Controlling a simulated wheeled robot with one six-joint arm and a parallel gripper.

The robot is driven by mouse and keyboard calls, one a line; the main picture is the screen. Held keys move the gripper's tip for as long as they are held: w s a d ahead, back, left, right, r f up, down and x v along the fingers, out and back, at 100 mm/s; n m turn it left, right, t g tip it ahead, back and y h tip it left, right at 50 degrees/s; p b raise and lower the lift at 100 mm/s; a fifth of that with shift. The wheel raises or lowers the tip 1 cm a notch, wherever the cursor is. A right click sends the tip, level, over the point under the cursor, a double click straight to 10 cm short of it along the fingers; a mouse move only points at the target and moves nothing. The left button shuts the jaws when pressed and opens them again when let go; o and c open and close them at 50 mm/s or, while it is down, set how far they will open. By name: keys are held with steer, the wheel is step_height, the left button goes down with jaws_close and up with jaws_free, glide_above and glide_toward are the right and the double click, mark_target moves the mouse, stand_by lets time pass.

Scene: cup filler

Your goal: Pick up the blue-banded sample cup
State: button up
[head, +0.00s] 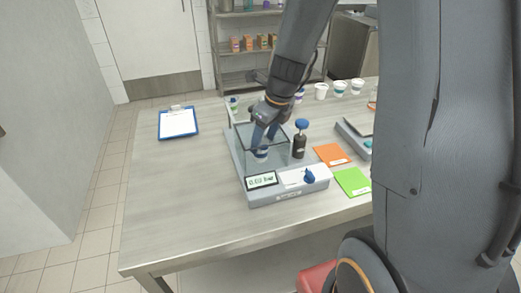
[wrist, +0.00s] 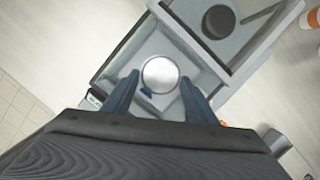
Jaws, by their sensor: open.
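A pale cup (head: 261,155) with a bluish band stands inside the clear-walled balance (head: 237,165), partly hidden by my fingers. In the wrist view a round pale top (wrist: 160,74) lies between my fingers, a little beyond their tips; it appears to be this cup's. My gripper (head: 264,138) reaches down into the balance from above. In the wrist view my gripper (wrist: 160,90) is open, with one blue finger on each side of the round top. Gaps show between the fingers and the top, and I cannot tell any contact.
An orange card (head: 332,155) and a green card (head: 352,182) lie to the right. More cups (head: 321,91) stand at the back. A clipboard (head: 178,122) lies left. The table's left side is clear.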

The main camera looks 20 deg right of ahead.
steer(key=x, duration=0.5)
steer(key=shift+f, duration=0.15)
steer(key=c, duration=0.7)
steer(key=shift+w, duration=0.1)
